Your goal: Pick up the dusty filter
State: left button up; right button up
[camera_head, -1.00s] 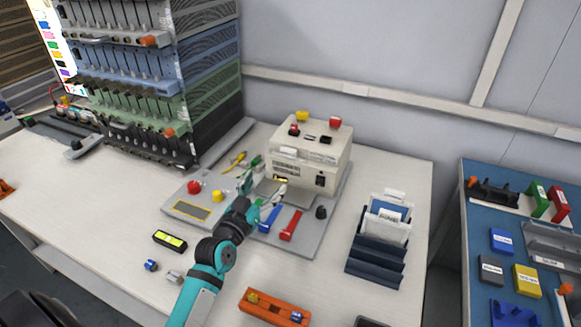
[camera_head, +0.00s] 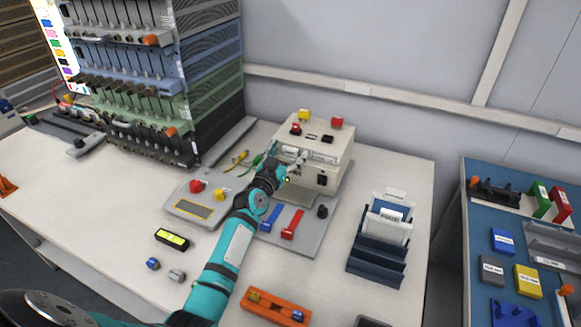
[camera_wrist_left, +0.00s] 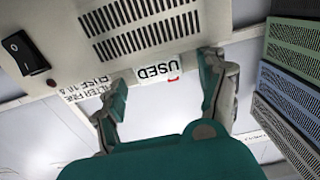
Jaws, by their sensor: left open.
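The cream machine (camera_head: 335,148) stands at the back of the workbench. In the left wrist view its face (camera_wrist_left: 60,40) shows vent slots, a black switch and a filter label. A white tab marked USED (camera_wrist_left: 158,72) sits at the edge of this face, seen upside down; it appears to belong to the dusty filter, whose body I cannot make out. My left gripper (camera_head: 292,164) is at the machine's front. In the left wrist view the gripper (camera_wrist_left: 163,78) is open, with one finger on either side of the USED tab. I cannot tell whether they touch it.
A grey panel with a red button (camera_head: 196,186) lies left of the machine. Blue and red bars (camera_head: 292,224) lie in front of it. A dark rack with white cards (camera_head: 378,248) stands to the right. An orange holder (camera_head: 275,306) lies near the front edge.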

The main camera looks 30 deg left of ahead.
pick_arm(q)
jog(key=shift+w, duration=0.1)
jog(key=c, duration=1.4)
jog(key=shift+r, duration=0.1)
